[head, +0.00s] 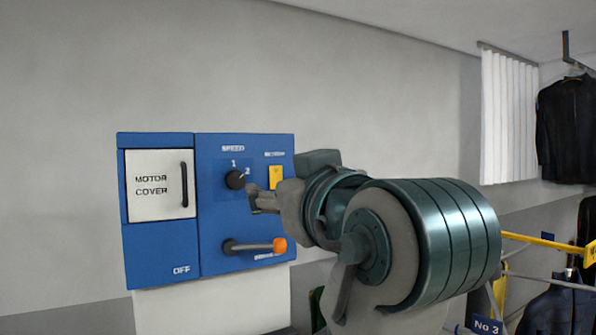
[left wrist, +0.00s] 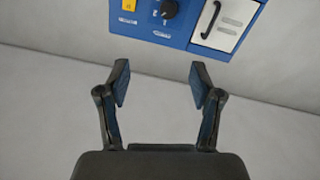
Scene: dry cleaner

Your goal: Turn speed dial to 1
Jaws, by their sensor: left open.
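The speed dial (head: 235,180) is a black round knob on a blue control panel (head: 213,222), with a 1 above it and a 2 at its upper right. Its pointer is too small to read surely. The dial also shows upside down at the top of the left wrist view (left wrist: 169,9). My left gripper (head: 262,198) reaches in from the right in the head view, its fingertips just right of and below the dial in the picture. In the left wrist view its two fingers (left wrist: 160,82) are spread apart with nothing between them. No contact with the dial shows. My right gripper is not in view.
The panel carries a white motor cover (head: 161,184) with a black handle, a yellow switch (head: 275,177) and an orange-tipped lever (head: 279,245) below the dial. My forearm hides the area to the right. Dark garments (head: 567,130) hang at the far right. The wall above is bare.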

